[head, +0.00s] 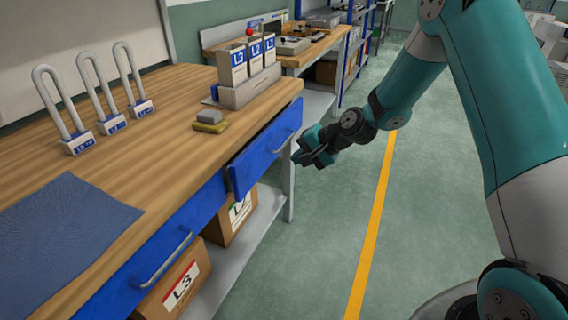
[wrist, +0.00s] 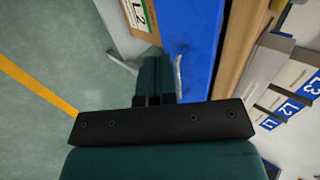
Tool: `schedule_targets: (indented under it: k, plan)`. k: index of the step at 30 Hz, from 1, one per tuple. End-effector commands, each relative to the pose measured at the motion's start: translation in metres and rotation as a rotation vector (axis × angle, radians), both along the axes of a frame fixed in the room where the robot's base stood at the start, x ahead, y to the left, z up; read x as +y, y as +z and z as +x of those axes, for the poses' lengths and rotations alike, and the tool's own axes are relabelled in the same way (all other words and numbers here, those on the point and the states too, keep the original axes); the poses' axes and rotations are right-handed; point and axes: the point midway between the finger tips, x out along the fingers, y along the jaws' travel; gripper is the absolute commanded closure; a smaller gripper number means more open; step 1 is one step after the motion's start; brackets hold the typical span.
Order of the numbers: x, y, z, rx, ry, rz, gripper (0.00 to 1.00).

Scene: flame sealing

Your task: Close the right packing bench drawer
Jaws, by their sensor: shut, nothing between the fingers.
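The right packing bench drawer (head: 262,158) is the blue drawer at the far end of the wooden bench in the head view. Its front stands out a little from the bench, so it is partly open. Its metal handle (head: 285,141) faces the aisle. The blue front also shows in the wrist view (wrist: 197,40), with the handle (wrist: 179,76) beside the fingers. My gripper (head: 298,158) is shut and empty, just in front of the drawer's right part near the handle. Its fingers (wrist: 156,70) point toward the drawer side; I cannot tell whether they touch it.
The left drawer (head: 150,262) looks flush. Cardboard boxes (head: 182,285) stand on the shelf below. The bench top (head: 165,130) holds padlock-shaped items (head: 80,140), labelled boxes (head: 238,65), a sponge-like block (head: 210,126) and a blue mat (head: 65,220). The green floor (head: 330,230) beside the bench is clear.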

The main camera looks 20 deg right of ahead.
Motion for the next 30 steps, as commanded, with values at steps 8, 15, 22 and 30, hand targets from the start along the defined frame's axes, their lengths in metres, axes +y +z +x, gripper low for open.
schedule_targets:
  k: [8,15,22,30]
  plan:
    - [0.033,-0.05,-0.062,-0.181,0.056,0.243,1.0]
    - [0.037,-0.045,-0.072,-0.291,-0.008,0.319,1.0]
    - [0.063,-0.053,-0.049,-0.293,-0.001,0.317,1.0]
    - [0.104,-0.071,-0.012,-0.293,-0.001,0.317,1.0]
